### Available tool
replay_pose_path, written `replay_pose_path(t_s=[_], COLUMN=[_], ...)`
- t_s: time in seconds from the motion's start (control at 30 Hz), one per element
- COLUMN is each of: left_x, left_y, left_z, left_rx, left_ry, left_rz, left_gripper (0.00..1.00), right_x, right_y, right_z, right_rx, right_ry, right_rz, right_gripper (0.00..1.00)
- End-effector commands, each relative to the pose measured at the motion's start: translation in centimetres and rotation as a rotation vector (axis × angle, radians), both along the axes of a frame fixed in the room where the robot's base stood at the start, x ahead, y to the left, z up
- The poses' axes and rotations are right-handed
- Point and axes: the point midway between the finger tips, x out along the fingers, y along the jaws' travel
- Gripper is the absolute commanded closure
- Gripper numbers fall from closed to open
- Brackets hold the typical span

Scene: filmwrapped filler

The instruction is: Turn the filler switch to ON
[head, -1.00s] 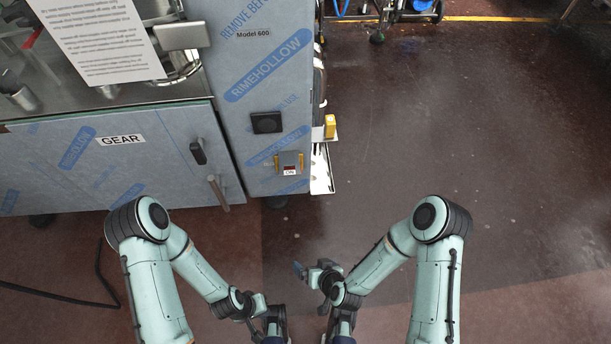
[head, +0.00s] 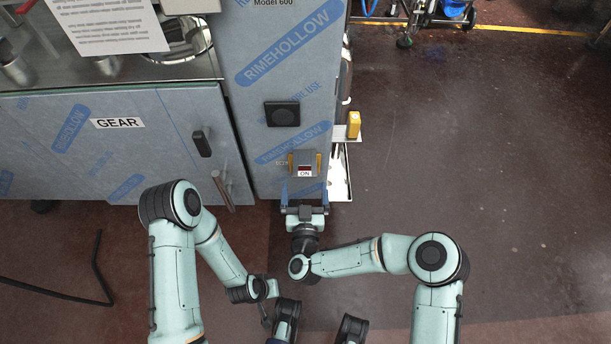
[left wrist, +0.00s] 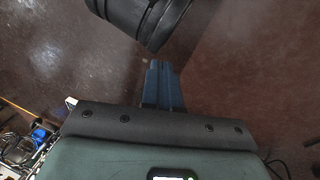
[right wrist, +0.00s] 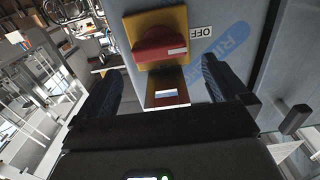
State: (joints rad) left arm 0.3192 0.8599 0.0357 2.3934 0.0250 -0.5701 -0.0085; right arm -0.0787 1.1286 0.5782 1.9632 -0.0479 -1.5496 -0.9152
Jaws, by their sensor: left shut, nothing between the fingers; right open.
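The filler switch (right wrist: 160,45) is a red knob on a yellow plate on the film-covered cabinet front. In the right wrist view an OFF label (right wrist: 201,32) is beside its right edge. In the head view the switch (head: 304,160) is seen from above, with a red-and-white ON label (head: 305,173) just in front. My right gripper (head: 304,187) is open just in front of the switch, pointing at it; in the right wrist view its fingers (right wrist: 160,72) are spread either side, nothing between them gripped. My left gripper (left wrist: 162,85) is shut and empty over the floor.
A black square fitting (head: 282,113) is on the cabinet above the switch. A yellow block (head: 354,124) stands on a side ledge at right.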

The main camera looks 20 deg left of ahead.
Motion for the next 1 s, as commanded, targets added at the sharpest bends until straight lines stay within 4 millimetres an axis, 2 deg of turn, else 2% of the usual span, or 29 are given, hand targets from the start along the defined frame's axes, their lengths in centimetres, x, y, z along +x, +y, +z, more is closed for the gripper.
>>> replay_pose_path(t_s=[0.1,0.3,0.67,0.7,0.83,1.0], left_x=[0.7,1.6,1.9,1.9,1.9,1.9], left_y=[0.4,0.9,1.0,1.0,1.0,1.0], left_z=[-0.7,-1.2,-1.2,-1.2,-1.2,-1.2], left_rx=[0.010,0.022,0.025,0.025,0.025,0.024], left_ry=[-0.018,-0.042,-0.050,-0.050,-0.049,-0.048], left_rz=[0.008,0.018,0.020,0.020,0.020,0.019], left_gripper=[1.00,1.00,1.00,1.00,1.00,1.00], right_x=[2.3,4.5,5.1,5.1,5.1,5.1], right_y=[0.6,1.3,1.5,1.5,1.4,1.4], right_z=[-0.2,-0.1,0.0,0.0,0.0,-0.1], right_rx=[0.002,0.001,-0.001,-0.001,-0.001,0.002], right_ry=[0.000,0.001,0.002,0.002,0.002,0.003], right_rz=[-0.003,-0.001,0.001,0.001,0.001,0.000], right_gripper=[0.00,0.00,0.00,0.03,0.46,0.47])
